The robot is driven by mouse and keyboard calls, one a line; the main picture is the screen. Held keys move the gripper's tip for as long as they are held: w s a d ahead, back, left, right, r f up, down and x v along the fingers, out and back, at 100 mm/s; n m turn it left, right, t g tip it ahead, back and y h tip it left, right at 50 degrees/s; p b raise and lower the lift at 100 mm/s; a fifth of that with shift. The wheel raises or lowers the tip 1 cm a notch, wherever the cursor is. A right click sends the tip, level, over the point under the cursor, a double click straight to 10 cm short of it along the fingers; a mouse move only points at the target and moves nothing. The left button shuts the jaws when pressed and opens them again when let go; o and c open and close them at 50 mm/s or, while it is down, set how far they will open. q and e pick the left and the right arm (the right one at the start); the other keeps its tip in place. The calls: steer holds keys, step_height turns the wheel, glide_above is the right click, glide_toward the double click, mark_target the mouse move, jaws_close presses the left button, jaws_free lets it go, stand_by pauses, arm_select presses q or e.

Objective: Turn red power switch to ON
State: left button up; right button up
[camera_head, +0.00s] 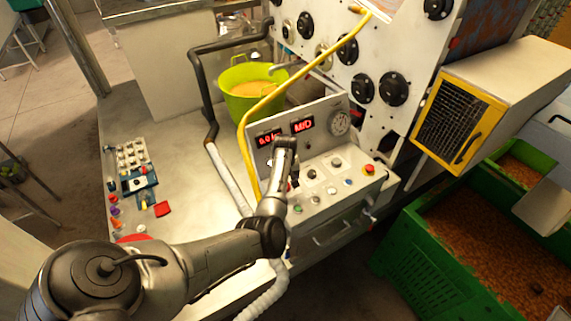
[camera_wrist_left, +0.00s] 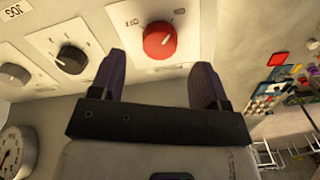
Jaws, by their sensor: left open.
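The red power switch (camera_wrist_left: 158,40) is a round red knob on a white label plate, at the top middle of the left wrist view. Small marks stand on both sides of it, too small to read surely. My left gripper (camera_wrist_left: 162,66) is open, with one dark finger to each side below the knob. The knob lies just beyond the fingertips, and no contact shows. In the head view my left gripper (camera_head: 293,182) is at the control box (camera_head: 333,208), in front of its left part. The red switch is hidden there by my gripper and arm. My right gripper is out of view.
A black knob (camera_wrist_left: 71,60) and a grey knob (camera_wrist_left: 13,74) sit beside the switch. A red emergency button (camera_head: 369,169) is at the box's right. A yellow pipe (camera_head: 247,150) rises close to my arm.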

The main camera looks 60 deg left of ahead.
arm_select(q)
step_height(320, 180, up, 10)
steer(key=shift+f+b, duration=0.15)
steer(key=shift+b, duration=0.3)
stand_by(0.5)
